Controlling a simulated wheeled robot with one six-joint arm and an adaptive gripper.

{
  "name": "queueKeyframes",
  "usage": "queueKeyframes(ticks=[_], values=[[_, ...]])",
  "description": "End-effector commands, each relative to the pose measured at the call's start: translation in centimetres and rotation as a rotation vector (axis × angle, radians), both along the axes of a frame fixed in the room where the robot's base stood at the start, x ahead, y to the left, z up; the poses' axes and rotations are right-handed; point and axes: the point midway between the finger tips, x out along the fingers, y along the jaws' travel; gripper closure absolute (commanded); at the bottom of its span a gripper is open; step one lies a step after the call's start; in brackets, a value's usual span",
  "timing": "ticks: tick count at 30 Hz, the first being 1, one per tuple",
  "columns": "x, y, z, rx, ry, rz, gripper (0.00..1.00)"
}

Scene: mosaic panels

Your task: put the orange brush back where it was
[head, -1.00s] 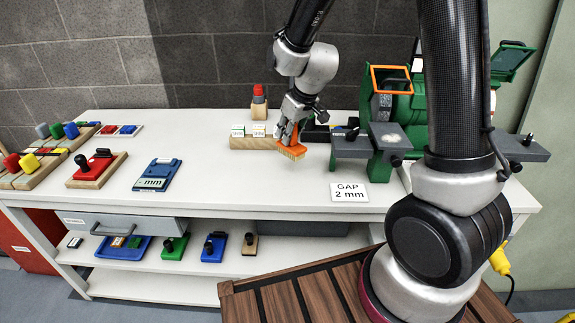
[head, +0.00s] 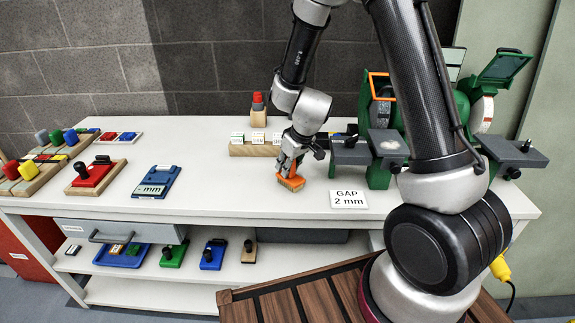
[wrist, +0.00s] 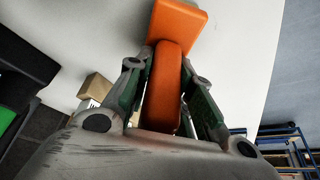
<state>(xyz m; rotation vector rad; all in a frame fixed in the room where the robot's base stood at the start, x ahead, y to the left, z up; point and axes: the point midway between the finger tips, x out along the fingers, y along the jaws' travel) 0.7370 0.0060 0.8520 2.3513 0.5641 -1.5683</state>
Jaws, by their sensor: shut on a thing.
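The orange brush (head: 291,181) is in my gripper, low over the white bench top, just left of the GAP 2 mm card. My gripper (head: 290,168) is shut on its handle from above. In the wrist view the orange handle (wrist: 164,90) runs between the two fingers (wrist: 166,92), with the broad orange head (wrist: 180,20) beyond them against the white surface. The bristles are hardly visible now. I cannot tell whether the brush touches the bench.
The GAP 2 mm card (head: 348,199) lies to the right. The green grinder (head: 378,150) stands behind it. A wooden block with white labels (head: 255,149) and a red-topped piece (head: 258,108) are behind. A blue gauge (head: 157,181) lies left; bench between is clear.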

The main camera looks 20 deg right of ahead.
Motion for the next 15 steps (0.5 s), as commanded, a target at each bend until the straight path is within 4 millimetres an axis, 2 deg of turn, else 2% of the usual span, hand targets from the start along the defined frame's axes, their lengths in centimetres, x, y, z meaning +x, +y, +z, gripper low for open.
queueKeyframes(ticks=[1,3,4,15], values=[[0.01,-0.02,-0.04,0.0,0.0,0.0,0.72],[0.01,-0.01,-0.02,0.0,0.0,0.0,0.59],[0.01,-0.01,-0.02,0.0,0.0,0.0,0.56],[0.02,0.0,0.27,0.0,0.0,0.001,0.56]])
